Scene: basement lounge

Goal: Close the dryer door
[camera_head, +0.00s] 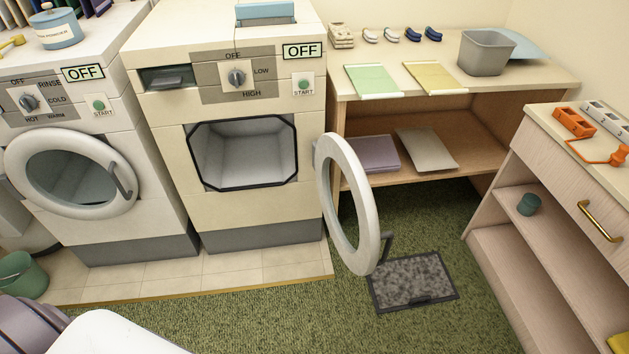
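The dryer (260,211) stands in the middle left of the head view, with an OFF sign, a dial and a START button on its panel. Its opening (245,155) is uncovered and looks empty inside. The round white dryer door (370,210) stands wide open, swung out to the right of the opening. A dark handle (384,247) sits at the door's lower right edge. Neither of my grippers is in view.
A washer (160,190) with its round door shut is left of the dryer. A shelf table (400,86) holding a grey bin (485,52) stands behind the door. A dark mat (412,282) lies on green carpet near the door. A wooden cabinet (545,170) is at right.

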